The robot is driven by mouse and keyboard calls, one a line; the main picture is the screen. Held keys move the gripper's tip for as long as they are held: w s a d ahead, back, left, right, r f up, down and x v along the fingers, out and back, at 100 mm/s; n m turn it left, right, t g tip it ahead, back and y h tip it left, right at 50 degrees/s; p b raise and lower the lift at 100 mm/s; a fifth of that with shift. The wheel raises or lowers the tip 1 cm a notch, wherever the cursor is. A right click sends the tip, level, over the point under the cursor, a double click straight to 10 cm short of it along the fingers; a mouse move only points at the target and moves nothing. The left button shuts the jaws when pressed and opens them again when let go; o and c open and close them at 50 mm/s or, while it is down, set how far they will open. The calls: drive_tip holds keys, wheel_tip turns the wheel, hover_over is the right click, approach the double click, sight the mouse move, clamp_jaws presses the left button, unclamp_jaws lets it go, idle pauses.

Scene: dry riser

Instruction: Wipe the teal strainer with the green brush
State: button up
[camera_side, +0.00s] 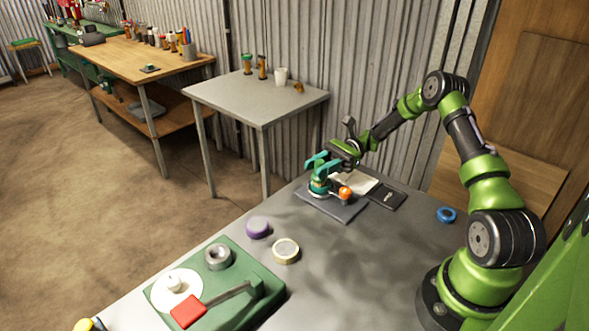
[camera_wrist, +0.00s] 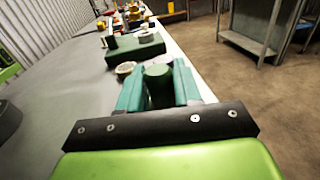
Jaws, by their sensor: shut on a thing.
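My gripper (camera_side: 322,165) has teal fingers and is at the far end of the table, low over a dark grey mat (camera_side: 345,213). In the wrist view my gripper (camera_wrist: 158,88) is shut on a dark green upright cylinder (camera_wrist: 158,74), which looks like the handle of the green brush. In the side view, a small green and teal shape (camera_side: 319,186) with a pale lower edge sits under the fingers at the mat. I cannot separate the teal strainer from the brush and fingers there, and cannot tell whether they touch.
An orange ball-like thing (camera_side: 345,193) is beside the gripper, with an open book (camera_side: 355,182) and black notebook (camera_side: 388,197) behind. A blue ring (camera_side: 446,214) is right.

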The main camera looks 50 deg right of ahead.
drive_tip(key=shift+w+d, duration=0.2)
drive_tip(key=shift+d, duration=1.75)
drive_tip(key=shift+s+a, duration=0.15)
drive_tip(key=shift+a, duration=1.3)
drive_tip(key=shift+s+a, duration=0.15)
drive_tip(key=shift+a, duration=1.25)
wheel_tip(320, 180, up, 8)
